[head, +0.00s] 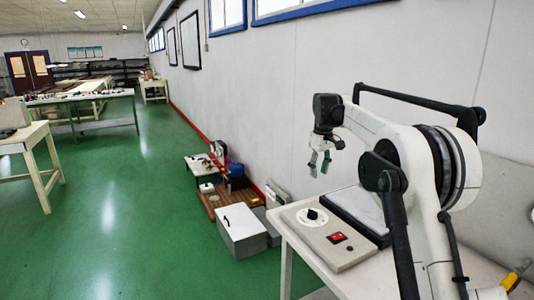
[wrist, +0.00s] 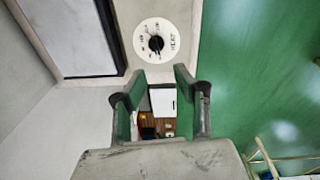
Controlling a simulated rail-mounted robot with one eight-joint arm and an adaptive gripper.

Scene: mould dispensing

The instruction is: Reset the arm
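My arm is bent over the white table at the right of the head view. My gripper (head: 320,164) hangs from its end with the fingers pointing down, above the table's far-left edge. In the wrist view my gripper (wrist: 157,98) shows two green-padded fingers, apart, with nothing held between them. The floor and a white box show through the gap. Below it in the head view is a grey control unit (head: 346,256) with a black dial (head: 313,215) and a red switch (head: 337,237). The dial, marked HEAT, also shows in the wrist view (wrist: 156,43).
A dark-edged flat plate (head: 358,207) adjoins the control unit beside the wall. On the green floor stand a white box (head: 241,230), a wooden pallet (head: 215,203) and a small white table (head: 197,168). Workbenches stand at the left; the air around my gripper is clear.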

